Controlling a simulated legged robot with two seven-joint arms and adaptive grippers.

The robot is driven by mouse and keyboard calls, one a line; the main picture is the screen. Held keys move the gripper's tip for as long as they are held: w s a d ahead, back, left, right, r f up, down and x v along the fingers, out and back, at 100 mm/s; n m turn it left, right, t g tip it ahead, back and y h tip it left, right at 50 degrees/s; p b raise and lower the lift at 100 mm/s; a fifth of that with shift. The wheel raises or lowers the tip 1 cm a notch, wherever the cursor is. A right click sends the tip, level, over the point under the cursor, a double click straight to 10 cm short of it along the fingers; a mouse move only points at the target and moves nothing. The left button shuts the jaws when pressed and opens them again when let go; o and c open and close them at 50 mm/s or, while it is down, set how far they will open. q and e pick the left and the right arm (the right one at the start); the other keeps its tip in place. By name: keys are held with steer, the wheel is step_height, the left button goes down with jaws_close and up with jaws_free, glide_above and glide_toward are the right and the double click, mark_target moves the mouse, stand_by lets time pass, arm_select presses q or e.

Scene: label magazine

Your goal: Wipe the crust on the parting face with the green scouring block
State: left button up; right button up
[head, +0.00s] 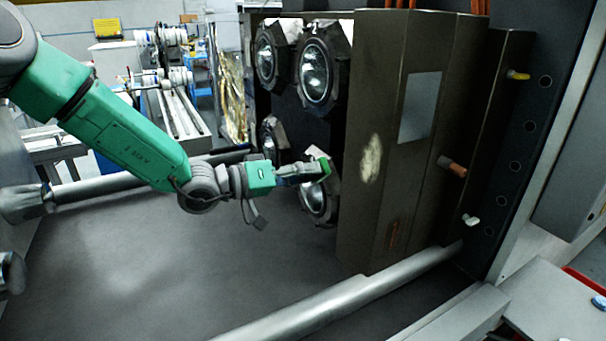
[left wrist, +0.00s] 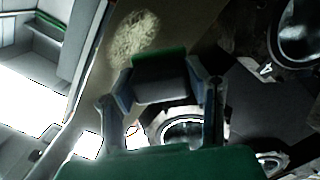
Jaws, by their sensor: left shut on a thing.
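The crust (head: 371,158) is a pale, rough oval patch on the brown parting face (head: 362,220) of the large mould block. It also shows in the left wrist view (left wrist: 133,38), at the upper left. My left gripper (head: 312,172) is shut on the green scouring block (head: 325,166), just left of the parting face. In the left wrist view the scouring block (left wrist: 160,80) sits between the two fingers, with a green edge and a dark grey side. A gap shows between it and the crust in the head view. My right gripper is not in view.
Several round glossy inserts (head: 315,72) stand behind the gripper. A grey plate (head: 420,107) sits on the block's adjacent side. A thick metal bar (head: 300,308) crosses the front. The dark floor (head: 140,260) below my left arm is clear.

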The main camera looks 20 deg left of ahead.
mark_target(326, 171)
arm_select(q)
steer(key=x, duration=0.4)
steer(key=shift+s+d+r, duration=0.2)
steer(key=shift+d+r, duration=0.05)
steer(key=shift+d, duration=0.1)
steer(key=shift+w+d+p, duration=0.15)
steer(key=shift+w+p, duration=0.05)
steer(key=shift+w, duration=0.3)
steer(key=shift+w+d+p, duration=0.2)
steer(key=shift+w, duration=0.25)
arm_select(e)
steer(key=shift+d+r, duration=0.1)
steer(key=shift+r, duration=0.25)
arm_select(q)
steer(key=shift+d, duration=0.1)
steer(key=shift+d, duration=0.3)
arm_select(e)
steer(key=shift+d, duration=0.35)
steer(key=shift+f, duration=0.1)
arm_select(q)
steer(key=shift+w+f+b, duration=0.1)
steer(key=shift+w+b, duration=0.15)
steer(key=shift+b, duration=0.05)
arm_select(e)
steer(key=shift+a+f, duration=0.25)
arm_select(q)
steer(key=shift+w+d, duration=0.1)
steer(key=shift+w, duration=0.05)
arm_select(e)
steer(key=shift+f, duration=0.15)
